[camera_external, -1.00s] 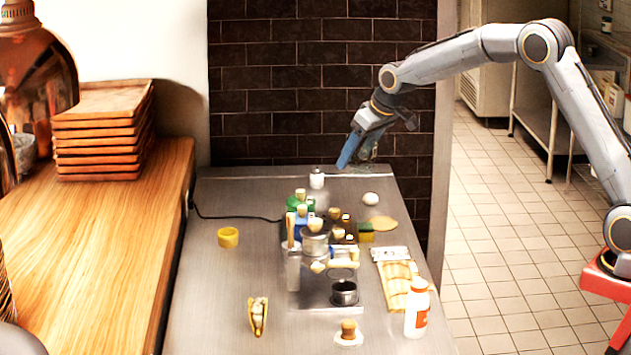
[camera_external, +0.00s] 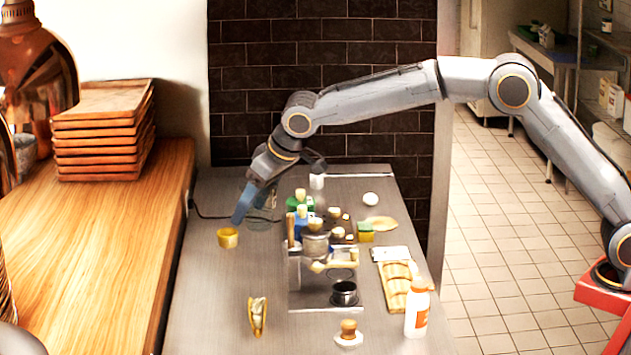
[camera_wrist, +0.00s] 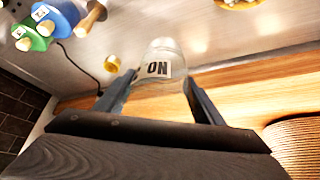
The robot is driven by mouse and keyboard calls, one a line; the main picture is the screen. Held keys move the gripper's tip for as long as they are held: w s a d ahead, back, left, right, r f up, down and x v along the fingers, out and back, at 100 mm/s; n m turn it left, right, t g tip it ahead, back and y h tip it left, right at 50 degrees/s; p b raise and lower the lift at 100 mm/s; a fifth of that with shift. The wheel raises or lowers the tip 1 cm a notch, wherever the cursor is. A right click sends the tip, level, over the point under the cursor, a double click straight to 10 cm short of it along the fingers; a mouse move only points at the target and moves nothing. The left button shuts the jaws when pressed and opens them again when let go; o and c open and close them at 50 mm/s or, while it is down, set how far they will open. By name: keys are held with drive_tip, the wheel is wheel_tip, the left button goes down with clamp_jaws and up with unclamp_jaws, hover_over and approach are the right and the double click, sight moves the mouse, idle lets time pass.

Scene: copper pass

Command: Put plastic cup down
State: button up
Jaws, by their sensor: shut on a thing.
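In the external view the cup (camera_external: 261,223) is a faint see-through shape below the blue-grey fingers. It is over the left part of the steel counter (camera_external: 215,300), just right of and behind a yellow ring-shaped item (camera_external: 228,238). I cannot tell whether its base touches the counter.
A black cable (camera_external: 210,215) runs behind the yellow item. The left front counter is mostly bare.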

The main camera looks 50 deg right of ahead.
drive_tip(key=shift+s+a+f, duration=0.2)
drive_tip(key=shift+a+f, duration=0.15)
drive_tip(key=shift+a, duration=0.15)
drive_tip(key=shift+s+a+f, duration=0.2)
drive_tip(key=shift+a+f, duration=0.1)
drive_tip(key=shift+a, duration=0.15)
wheel_tip(320, 180, down, 10)
drive_tip(key=shift+r+p, duration=0.25)
drive_tip(key=shift+p, duration=0.65)
drive_tip(key=shift+f+p, duration=0.6)
drive_tip(key=shift+f, duration=1.55)
drive_tip(key=shift+f, duration=0.15)
drive_tip(key=o, duration=1)
drive_tip(key=shift+r, duration=0.3)
drive_tip(key=b+v, duration=0.3)
drive_tip(key=v, duration=0.8)
drive_tip(key=shift+s+r, duration=0.2)
drive_tip(key=shift+r, duration=0.1)
